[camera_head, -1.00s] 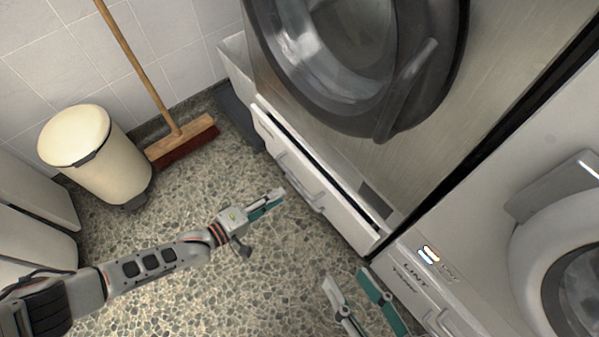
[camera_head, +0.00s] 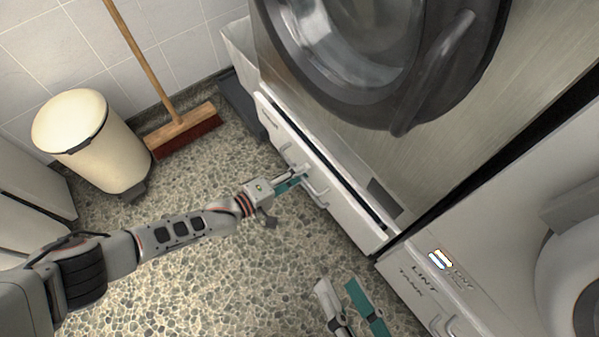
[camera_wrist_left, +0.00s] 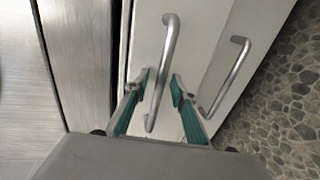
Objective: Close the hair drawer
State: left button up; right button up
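A white drawer unit (camera_head: 345,205) sits under the large round-door machine, with a dark gap along its top edge. Two bar handles show on white fronts in the left wrist view; I cannot read which front is the hair drawer. My left gripper (camera_head: 304,172) is at the unit's front, beside a bar handle (camera_head: 319,194). In the left wrist view, the fingers (camera_wrist_left: 160,86) are apart, with one handle (camera_wrist_left: 166,60) showing between them; the other handle (camera_wrist_left: 232,75) is to the right. My right gripper (camera_head: 337,283) is open and empty above the floor.
A second white machine (camera_head: 480,230) with a LINT label and a TANK label stands at the right. A cream bin (camera_head: 100,150) and a broom (camera_head: 180,130) stand at the back left. The speckled floor (camera_head: 230,280) is clear in the middle.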

pick_arm(q)
grip_shut()
jog(key=w+d, duration=0.2)
jog(key=shift+d+r, duration=0.1)
jog(key=shift+d, duration=0.25)
grip_release()
jog(key=shift+w+d, duration=0.1)
jog(key=shift+d, duration=0.05)
jog(key=v, duration=1.2)
